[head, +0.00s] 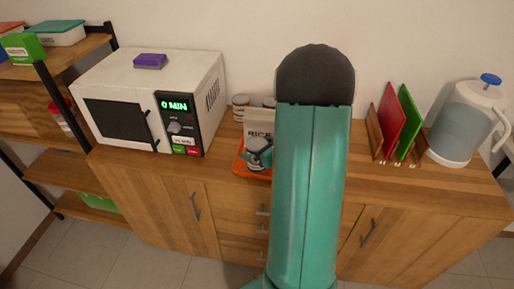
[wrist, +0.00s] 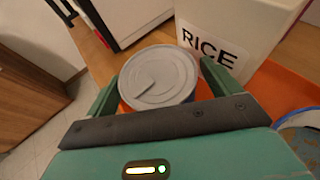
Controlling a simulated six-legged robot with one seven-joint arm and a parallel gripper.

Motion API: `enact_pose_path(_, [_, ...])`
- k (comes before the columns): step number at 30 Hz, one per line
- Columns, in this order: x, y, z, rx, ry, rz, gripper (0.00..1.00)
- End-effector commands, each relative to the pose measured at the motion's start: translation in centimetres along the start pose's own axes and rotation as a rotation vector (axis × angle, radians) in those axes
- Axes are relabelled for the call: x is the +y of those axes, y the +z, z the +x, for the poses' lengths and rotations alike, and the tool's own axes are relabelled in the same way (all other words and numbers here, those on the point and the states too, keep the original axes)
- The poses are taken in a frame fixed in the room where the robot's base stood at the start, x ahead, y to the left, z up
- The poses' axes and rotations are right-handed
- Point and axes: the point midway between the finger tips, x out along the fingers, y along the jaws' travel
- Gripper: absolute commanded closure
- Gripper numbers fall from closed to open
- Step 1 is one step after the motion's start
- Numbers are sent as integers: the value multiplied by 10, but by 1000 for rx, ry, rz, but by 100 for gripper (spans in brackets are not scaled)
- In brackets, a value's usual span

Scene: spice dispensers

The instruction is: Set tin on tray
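The tin (wrist: 158,76) has a round grey lid and stands upright between the fingers of my gripper (wrist: 160,88) in the wrist view. Narrow strips of orange show between the tin and each finger, so the gripper looks open around it. In the head view the tin (head: 258,152) is at the orange tray (head: 241,166), with my gripper at its side. The tray (wrist: 290,92) also shows beside and below the tin in the wrist view. The tin appears to stand on the tray, though its base is hidden.
A box marked RICE (head: 258,122) stands right behind the tin. Small jars (head: 241,105) are behind it. A microwave (head: 150,100) stands to the left. A board rack (head: 395,130) and a water jug (head: 462,125) stand to the right. My arm hides the counter's middle.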

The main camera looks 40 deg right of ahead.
Motion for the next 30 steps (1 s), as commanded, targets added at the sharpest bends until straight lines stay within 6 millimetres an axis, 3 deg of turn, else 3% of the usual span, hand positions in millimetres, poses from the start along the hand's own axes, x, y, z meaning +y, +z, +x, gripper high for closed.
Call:
enact_pose_path(8, [0,4,-2,-1,-1,-2,11])
enact_pose_path(11, [-1,4,-13,-1,-2,-1,11])
enact_pose_path(24, [-1,3,-102,-1,-4,-1,11])
enact_pose_path(30, [0,3,-120,0,-1,0,11])
